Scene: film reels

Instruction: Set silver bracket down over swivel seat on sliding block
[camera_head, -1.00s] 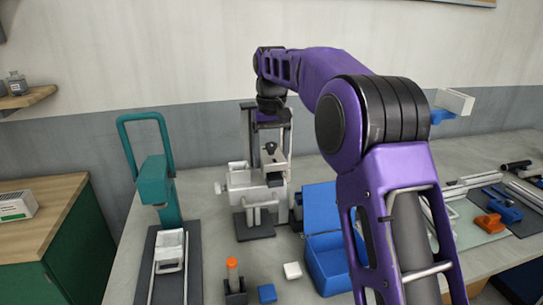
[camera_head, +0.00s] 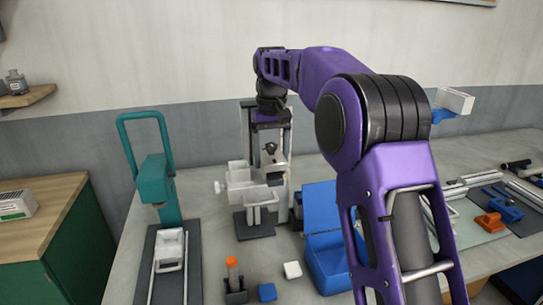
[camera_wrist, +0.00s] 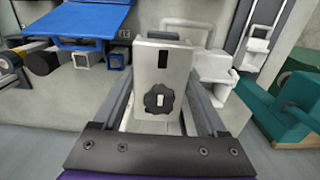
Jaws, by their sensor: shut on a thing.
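My gripper (camera_wrist: 160,95) is shut on the silver bracket (camera_wrist: 149,76), a pale plate with a dark slot near its top and a black star knob low on its face. In the head view my gripper and the bracket (camera_head: 272,158) are over the back of a white fixture (camera_head: 241,189) on the bench. The swivel seat and sliding block cannot be told apart with certainty there. Whether the bracket touches the fixture below is unclear.
A teal press (camera_head: 156,180) stands left of the fixture. A blue open box (camera_head: 325,262) is at its right. A small blue block (camera_head: 267,292), a white block (camera_head: 292,270) and a dark holder with an orange-topped piece (camera_head: 233,275) lie in front.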

